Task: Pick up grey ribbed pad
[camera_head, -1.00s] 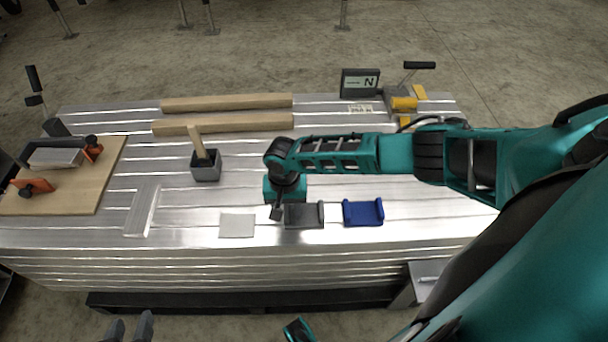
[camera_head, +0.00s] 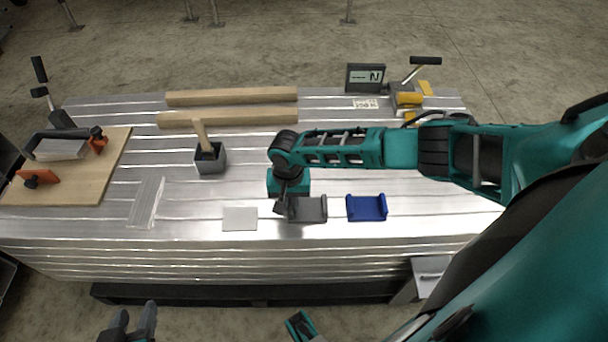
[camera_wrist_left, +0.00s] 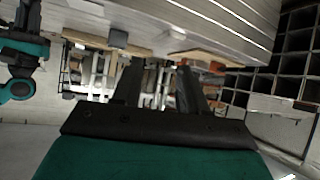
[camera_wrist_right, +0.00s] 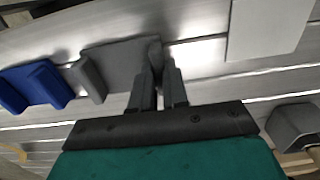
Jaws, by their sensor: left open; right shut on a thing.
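The grey ribbed pad (camera_head: 312,209) is a dark grey plate with a raised rib at each end, lying on the ribbed aluminium bench. It also shows in the right wrist view (camera_wrist_right: 115,62). My right gripper (camera_head: 281,206) is shut on the pad's left-hand rib as the head view shows it; its fingertips (camera_wrist_right: 164,68) straddle that rib in the right wrist view. The pad looks to be at bench level; I cannot tell any gap beneath it. My left gripper (camera_head: 134,320) is open and empty in front of the bench, its fingers (camera_wrist_left: 158,78) apart in the left wrist view.
A blue ribbed pad (camera_head: 367,208) lies just right of the grey one, and a flat light grey square (camera_head: 240,219) just left. A grey box with a mallet (camera_head: 210,160), wooden bars (camera_head: 230,119), a clamp board (camera_head: 85,190) and a display (camera_head: 365,78) stand farther off.

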